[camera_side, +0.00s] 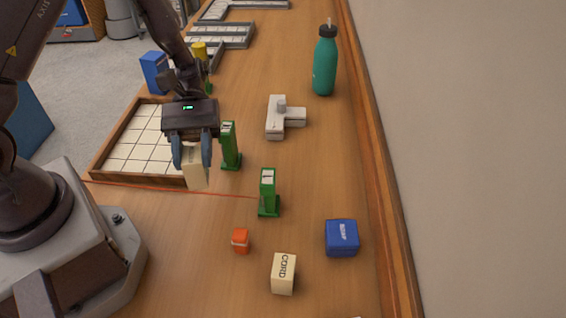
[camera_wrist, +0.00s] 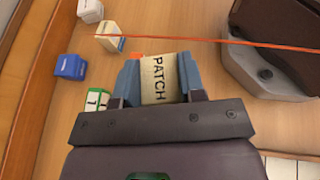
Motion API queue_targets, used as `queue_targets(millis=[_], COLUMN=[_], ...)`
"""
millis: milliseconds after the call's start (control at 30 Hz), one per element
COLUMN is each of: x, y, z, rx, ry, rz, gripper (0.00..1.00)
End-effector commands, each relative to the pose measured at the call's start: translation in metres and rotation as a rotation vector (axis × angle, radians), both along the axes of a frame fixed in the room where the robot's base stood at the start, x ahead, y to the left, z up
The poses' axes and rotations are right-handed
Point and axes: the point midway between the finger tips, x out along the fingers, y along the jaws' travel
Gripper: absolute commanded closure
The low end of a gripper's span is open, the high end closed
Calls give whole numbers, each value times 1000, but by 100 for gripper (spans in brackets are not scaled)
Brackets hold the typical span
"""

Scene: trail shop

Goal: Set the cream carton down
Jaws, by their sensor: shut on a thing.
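My gripper (camera_side: 192,153) is shut on a cream carton (camera_side: 196,174). In the wrist view the carton (camera_wrist: 160,80) shows the word PATCH between the two blue-grey fingers (camera_wrist: 158,82). In the side view it hangs below the fingertips, by the near right corner of the wooden tray (camera_side: 134,178). I cannot tell whether its underside touches the table. A second cream carton (camera_side: 284,273), marked CORD, lies on the table at the front; it also shows in the wrist view (camera_wrist: 109,38).
Two green stands (camera_side: 230,147) (camera_side: 268,194) stand right of my gripper. A red line (camera_side: 200,192) crosses here. An orange box (camera_side: 240,241), a blue box (camera_side: 342,238), a grey T-shaped block (camera_side: 282,118) and a teal bottle (camera_side: 324,65) stand on the table (camera_side: 320,160).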

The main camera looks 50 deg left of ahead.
Motion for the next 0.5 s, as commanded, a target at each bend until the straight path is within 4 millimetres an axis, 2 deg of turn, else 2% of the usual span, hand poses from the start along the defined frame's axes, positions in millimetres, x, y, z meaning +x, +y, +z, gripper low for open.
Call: queue_targets(millis=[33,100,200,367,500], x=[13,29,48,66,90], y=[2,4,10,16,15], z=[6,13,21,27,18], rx=[1,1,1,1,0], ry=[-3,-4,-4,-1,-2], rz=[127,273,430,557,574], gripper=[87,87,87,87,87])
